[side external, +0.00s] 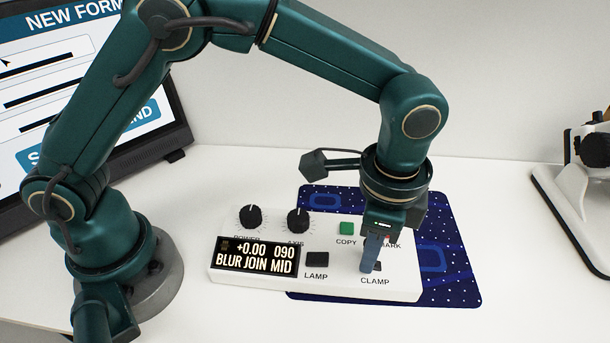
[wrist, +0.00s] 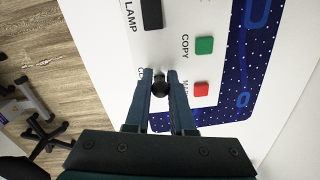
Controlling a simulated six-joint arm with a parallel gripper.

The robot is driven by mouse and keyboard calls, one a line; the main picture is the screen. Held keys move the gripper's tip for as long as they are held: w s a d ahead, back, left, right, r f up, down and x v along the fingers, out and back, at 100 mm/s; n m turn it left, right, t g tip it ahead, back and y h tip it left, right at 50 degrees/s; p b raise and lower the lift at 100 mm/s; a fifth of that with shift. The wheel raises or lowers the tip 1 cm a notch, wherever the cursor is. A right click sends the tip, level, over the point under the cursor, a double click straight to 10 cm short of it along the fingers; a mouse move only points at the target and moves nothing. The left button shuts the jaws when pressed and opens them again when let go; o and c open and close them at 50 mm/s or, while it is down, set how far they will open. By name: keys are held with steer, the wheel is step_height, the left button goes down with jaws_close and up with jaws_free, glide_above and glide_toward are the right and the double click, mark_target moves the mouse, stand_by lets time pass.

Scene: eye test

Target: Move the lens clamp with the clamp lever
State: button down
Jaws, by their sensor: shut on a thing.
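The clamp lever (wrist: 160,84) is a small black rounded knob above the CLAMP label on a white control box (side external: 342,284). My gripper (side external: 372,268) points down at it, and its two blue-grey fingers are shut on the lever, one on each side in the wrist view (wrist: 160,76). In the side view the fingers hide most of the lever. The box's display (side external: 257,258) reads "+0.00 090" and "BLUR JOIN MID". No lens clamp can be made out apart from the lever.
Close by on the box are a black LAMP switch (side external: 317,259), a green COPY button (side external: 347,228), a red MARK button (wrist: 201,89) and two black knobs (side external: 298,219). A dark blue mat (side external: 455,285) lies under it. A monitor (side external: 150,115) stands left, a white instrument (side external: 565,200) right.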

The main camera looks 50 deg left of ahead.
steer(key=shift+w+d+g+y, duration=0.3)
steer(key=shift+w+g+y, duration=0.05)
steer(key=shift+g+y, duration=0.25)
steer(key=shift+w+d, duration=0.1)
steer(key=shift+g+y, duration=0.3)
steer(key=shift+y, duration=0.1)
steer(key=c, duration=0.8)
jaws_free()
steer(key=shift+r, duration=0.15)
